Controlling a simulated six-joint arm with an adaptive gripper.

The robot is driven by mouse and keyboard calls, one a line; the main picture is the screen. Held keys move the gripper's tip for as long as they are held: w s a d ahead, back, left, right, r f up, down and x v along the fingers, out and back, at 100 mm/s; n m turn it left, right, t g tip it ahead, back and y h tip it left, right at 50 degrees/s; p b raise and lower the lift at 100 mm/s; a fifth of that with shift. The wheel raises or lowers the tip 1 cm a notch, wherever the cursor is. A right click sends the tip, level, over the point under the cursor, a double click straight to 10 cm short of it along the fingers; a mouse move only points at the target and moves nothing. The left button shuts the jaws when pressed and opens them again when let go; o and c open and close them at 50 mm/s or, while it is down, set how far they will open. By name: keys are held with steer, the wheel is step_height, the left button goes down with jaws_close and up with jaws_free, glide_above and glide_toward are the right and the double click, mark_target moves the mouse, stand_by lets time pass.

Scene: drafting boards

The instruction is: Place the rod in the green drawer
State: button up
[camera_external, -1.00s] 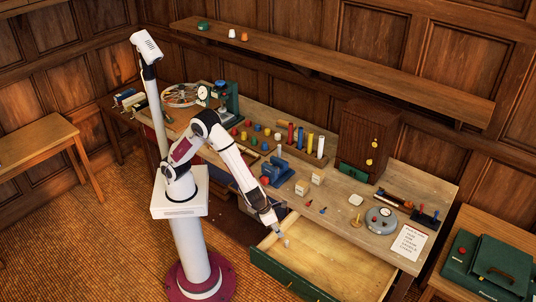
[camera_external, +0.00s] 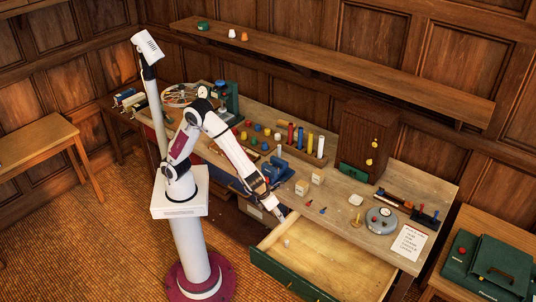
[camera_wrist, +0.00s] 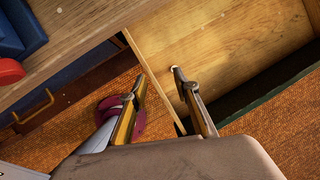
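The green drawer (camera_external: 335,262) is pulled out below the bench; its bare wooden floor also fills the upper right of the wrist view (camera_wrist: 235,45). A small pale piece (camera_external: 286,243) lies in it near its left side; it shows in the wrist view by the right fingertip (camera_wrist: 175,68). I cannot tell whether this is the rod. My gripper (camera_external: 281,214) is above the drawer's back left corner. In the wrist view its fingers (camera_wrist: 154,88) are apart with nothing between them, one on each side of the drawer's side wall.
Red, blue, yellow and white upright cylinders (camera_external: 310,143) stand in a rack on the bench. A blue block-like device (camera_external: 277,172), small cream blocks (camera_external: 302,187) and a round grey device (camera_external: 381,220) are nearby. The drawer's right part is clear.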

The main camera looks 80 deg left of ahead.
steer(key=s+a+r+n, duration=0.4)
steer(key=a+r+n, duration=0.4)
steer(key=a, duration=0.1)
steer(key=s+a+r+n, duration=0.4)
steer(key=a+r+n, duration=0.3)
steer(key=a+n, duration=0.1)
steer(key=s+a+r+n, duration=0.2)
steer(key=s+a+n, duration=0.1)
steer(key=s+n, duration=0.4)
steer(key=s+a+r+n+t, duration=0.1)
steer(key=s+a+r+n, duration=0.1)
steer(key=s+n, duration=0.5)
steer(key=shift+s+a+r+n+h, duration=0.3)
steer(key=shift+s+a+h, duration=0.1)
steer(key=shift+s+a, duration=0.35)
